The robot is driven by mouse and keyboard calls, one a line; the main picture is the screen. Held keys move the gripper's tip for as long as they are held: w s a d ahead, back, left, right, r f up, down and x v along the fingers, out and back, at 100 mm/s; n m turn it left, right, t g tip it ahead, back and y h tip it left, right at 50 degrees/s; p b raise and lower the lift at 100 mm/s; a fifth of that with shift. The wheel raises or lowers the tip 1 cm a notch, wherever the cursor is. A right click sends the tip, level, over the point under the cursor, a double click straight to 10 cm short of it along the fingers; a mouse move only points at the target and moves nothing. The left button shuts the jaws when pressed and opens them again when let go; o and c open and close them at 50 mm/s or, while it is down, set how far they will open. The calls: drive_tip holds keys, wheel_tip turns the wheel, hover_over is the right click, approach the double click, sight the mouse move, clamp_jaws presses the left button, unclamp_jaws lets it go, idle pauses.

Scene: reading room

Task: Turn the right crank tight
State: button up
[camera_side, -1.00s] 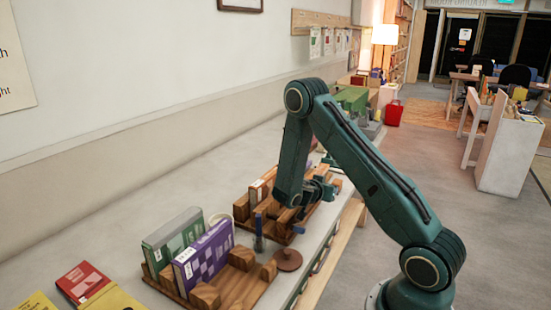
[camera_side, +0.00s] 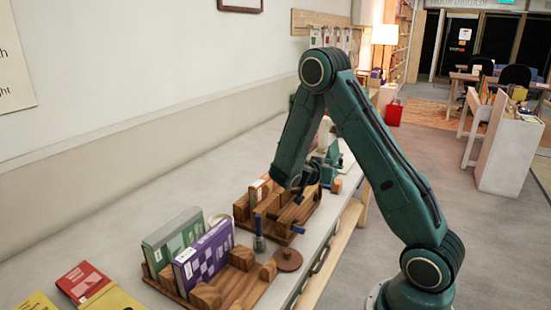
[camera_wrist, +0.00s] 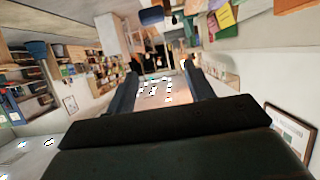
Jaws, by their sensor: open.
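Two wooden presses stand on the long grey counter. The near press (camera_side: 235,285) holds a green book (camera_side: 172,240) and a purple book (camera_side: 204,255). The far press (camera_side: 283,216) has a reddish-brown book (camera_side: 259,189) in it. A thin upright blue-grey piece (camera_side: 259,235) stands between the presses; I cannot tell whether it is a crank. No crank is clearly readable, and the right one cannot be made out. My gripper (camera_side: 302,190) is over the far press, partly hidden by my wrist. In the wrist view its two fingers (camera_wrist: 160,85) are apart with nothing between them.
A round brown wooden disc (camera_side: 288,260) lies near the counter's front edge. A red book (camera_side: 83,281) and yellow books lie at the near left. Teal equipment (camera_side: 328,160) stands behind my gripper.

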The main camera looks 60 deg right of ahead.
drive_tip(key=shift+r, duration=0.4)
drive_tip(key=shift+d, duration=0.15)
drive_tip(key=c, duration=0.8)
drive_tip(key=shift+s+d+f+m+g+y, duration=0.15)
drive_tip(key=shift+s+d+m+g+y, duration=0.05)
drive_tip(key=shift+d+m+g+y, duration=0.1)
clamp_jaws()
drive_tip(key=d+r+y, duration=0.3)
drive_tip(key=d+y, duration=0.1)
drive_tip(key=y, duration=0.3)
drive_tip(key=shift+w+d+r+y, duration=0.15)
drive_tip(key=shift+d+r+y, duration=0.15)
drive_tip(key=shift+d, duration=0.1)
